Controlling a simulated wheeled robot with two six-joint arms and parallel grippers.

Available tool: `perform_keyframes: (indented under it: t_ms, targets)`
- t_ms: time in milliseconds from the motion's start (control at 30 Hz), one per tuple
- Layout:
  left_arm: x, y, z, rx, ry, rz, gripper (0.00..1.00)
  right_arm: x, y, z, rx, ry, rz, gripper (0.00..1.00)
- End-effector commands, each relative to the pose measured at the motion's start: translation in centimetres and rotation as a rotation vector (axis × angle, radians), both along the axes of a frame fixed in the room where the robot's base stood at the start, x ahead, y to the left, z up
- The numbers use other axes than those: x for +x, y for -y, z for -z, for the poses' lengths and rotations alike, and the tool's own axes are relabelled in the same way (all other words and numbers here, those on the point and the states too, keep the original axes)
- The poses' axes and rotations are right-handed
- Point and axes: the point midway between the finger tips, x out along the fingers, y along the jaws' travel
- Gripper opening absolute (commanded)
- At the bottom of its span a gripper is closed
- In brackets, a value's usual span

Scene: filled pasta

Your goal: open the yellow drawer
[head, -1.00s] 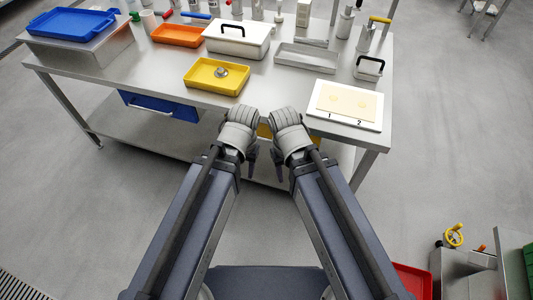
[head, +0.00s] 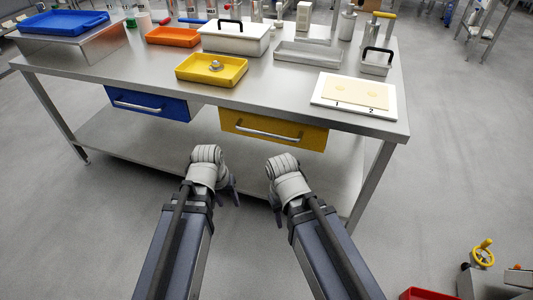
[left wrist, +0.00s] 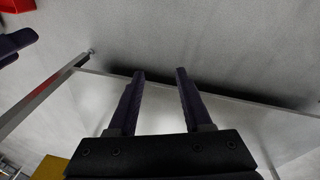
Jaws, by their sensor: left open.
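The yellow drawer (head: 285,124) hangs under the right part of the steel table and looks closed. A silver bar handle (head: 268,134) runs across its front. My left gripper (head: 233,190) is below and in front of the drawer, to the left of the handle, touching nothing. In the left wrist view its two dark fingers (left wrist: 160,74) are apart with nothing between them. A yellow patch (left wrist: 50,168) at that view's lower left looks like the drawer. My right gripper (head: 274,200) is also below and in front of the drawer; its jaws are too hidden to judge.
A blue drawer (head: 150,102) hangs to the left under the same table (head: 130,76). A yellow tray (head: 190,76) and a white board (head: 320,98) sit on top. A lower shelf (head: 130,145) and table legs are close to my grippers.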

Motion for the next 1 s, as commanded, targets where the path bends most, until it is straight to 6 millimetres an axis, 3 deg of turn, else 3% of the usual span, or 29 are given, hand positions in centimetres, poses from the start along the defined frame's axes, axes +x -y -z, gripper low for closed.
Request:
perform_keyframes:
  t_ms: [33,100,233,367,500,700,833,1000]
  targets:
    - [0.6,0.1,2.8,-0.038,0.019,-0.025,0.5,0.0,0.0,2.9,-0.001,0.0,-0.001,0.5]
    - [1.7,0.6,4.2,-0.109,0.055,-0.064,0.5,0.0,0.0,4.7,-0.001,0.0,-0.001,0.5]
    - [4.7,3.0,4.9,-0.327,0.155,-0.174,0.5,0.0,0.0,7.3,-0.002,0.0,-0.002,0.5]
    - [7.7,5.7,2.1,-0.574,0.25,-0.301,0.5,0.0,0.0,7.8,-0.002,0.001,-0.002,0.5]
    - [10.8,7.5,-2.5,-0.849,0.33,-0.459,0.5,0.0,0.0,7.8,-0.002,0.002,-0.002,0.5]
    - [13.8,7.5,-8.0,-1.157,0.385,-0.666,0.5,0.0,0.0,7.7,-0.002,0.0,-0.002,0.5]
    - [14.6,7.1,-9.6,-1.253,0.393,-0.737,0.5,0.0,0.0,7.7,-0.002,0.0,-0.002,0.5]
    - [14.9,6.9,-10.1,-1.283,0.395,-0.758,0.5,0.0,0.0,7.7,-0.002,0.0,-0.002,0.5]
